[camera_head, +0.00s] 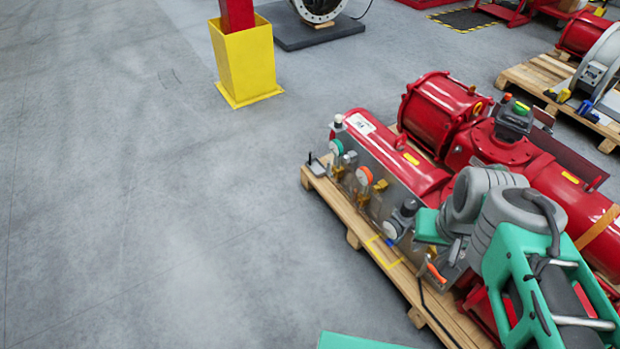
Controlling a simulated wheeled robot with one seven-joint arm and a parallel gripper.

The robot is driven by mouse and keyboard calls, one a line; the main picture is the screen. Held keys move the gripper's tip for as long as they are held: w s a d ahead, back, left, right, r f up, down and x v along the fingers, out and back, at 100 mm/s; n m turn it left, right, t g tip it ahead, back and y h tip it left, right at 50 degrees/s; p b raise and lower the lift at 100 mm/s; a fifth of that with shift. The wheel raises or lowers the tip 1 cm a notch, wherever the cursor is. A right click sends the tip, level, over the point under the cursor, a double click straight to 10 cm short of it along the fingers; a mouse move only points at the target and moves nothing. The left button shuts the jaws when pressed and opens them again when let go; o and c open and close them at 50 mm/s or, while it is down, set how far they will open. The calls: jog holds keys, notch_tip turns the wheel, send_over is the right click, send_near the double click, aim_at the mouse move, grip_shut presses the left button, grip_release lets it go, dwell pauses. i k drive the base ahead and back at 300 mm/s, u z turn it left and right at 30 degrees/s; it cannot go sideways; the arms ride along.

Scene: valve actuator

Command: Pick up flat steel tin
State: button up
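I cannot make out a flat steel tin for certain in the head view. A small grey item (318,166) sits at the left corner of the wooden pallet, too small to identify. My teal and grey arm comes in from the lower right, over the pallet and in front of the red valve actuator (425,115). My gripper (446,267) seems to be at the arm's end, low by the pallet's front side, partly hidden by the arm. I cannot tell its fingers apart or see anything held.
The actuator with its gauges and fittings fills most of the pallet (352,222). A yellow post guard (243,65) stands on the floor at the back. Another loaded pallet (540,80) is at the upper right. The grey floor (130,200) on the left is clear.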

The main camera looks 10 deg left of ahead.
aim_at(314, 165)
jog(key=u, duration=0.85)
jog(key=i, duration=0.4)
jog(key=u, duration=0.85)
jog(key=i, duration=2.2)
jog(key=z, duration=0.4)
